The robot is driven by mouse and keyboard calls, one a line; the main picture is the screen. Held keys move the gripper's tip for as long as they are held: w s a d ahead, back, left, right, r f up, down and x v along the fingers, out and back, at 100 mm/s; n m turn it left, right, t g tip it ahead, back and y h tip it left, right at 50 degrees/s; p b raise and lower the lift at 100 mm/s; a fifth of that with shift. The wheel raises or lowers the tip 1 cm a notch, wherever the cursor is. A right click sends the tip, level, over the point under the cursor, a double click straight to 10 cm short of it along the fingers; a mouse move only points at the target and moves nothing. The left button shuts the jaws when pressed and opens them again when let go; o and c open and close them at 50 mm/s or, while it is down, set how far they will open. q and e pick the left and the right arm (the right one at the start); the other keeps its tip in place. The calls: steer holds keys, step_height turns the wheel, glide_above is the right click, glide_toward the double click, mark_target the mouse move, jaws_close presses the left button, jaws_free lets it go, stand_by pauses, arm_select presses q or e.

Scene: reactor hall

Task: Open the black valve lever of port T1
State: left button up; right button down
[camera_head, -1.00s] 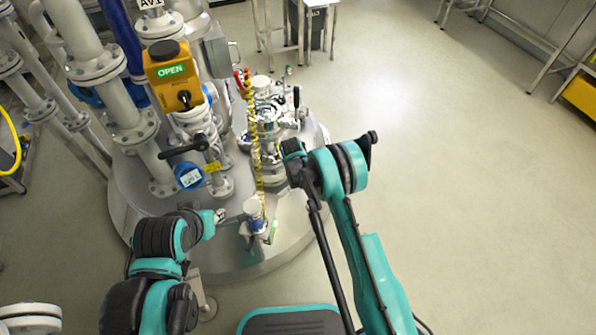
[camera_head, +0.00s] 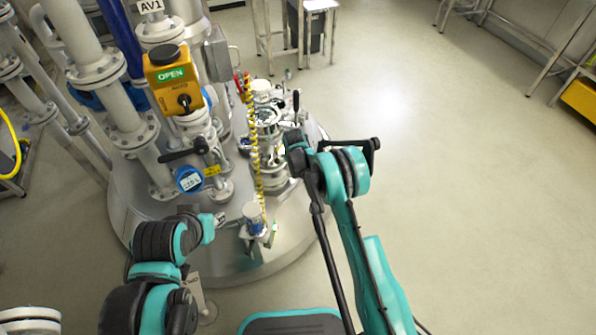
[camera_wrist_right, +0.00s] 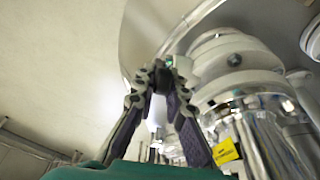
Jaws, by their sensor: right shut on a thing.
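My right gripper (camera_wrist_right: 160,82) shows in the right wrist view with its fingertips together around a small dark piece (camera_wrist_right: 159,74), which looks like the end of the black valve lever. Most of that lever is hidden by the fingers. In the head view, a black upright lever (camera_head: 296,100) stands at the right side of the metal port cluster (camera_head: 268,125), just beyond my right wrist, which hides my right fingers. No T1 label is readable. My left gripper (camera_head: 219,219) is low beside the platform's front fittings, too small to tell its opening.
An orange box marked OPEN (camera_head: 173,78), a black handle (camera_head: 184,152) and a blue gauge (camera_head: 189,180) stand left of the port. A yellow-black coiled hose (camera_head: 254,140) hangs before it. The right wrist view shows a pale flange (camera_wrist_right: 232,60) close right.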

steer(key=c, duration=1.6)
jaws_free()
steer(key=shift+o, duration=0.2)
steer(key=v, duration=1.2)
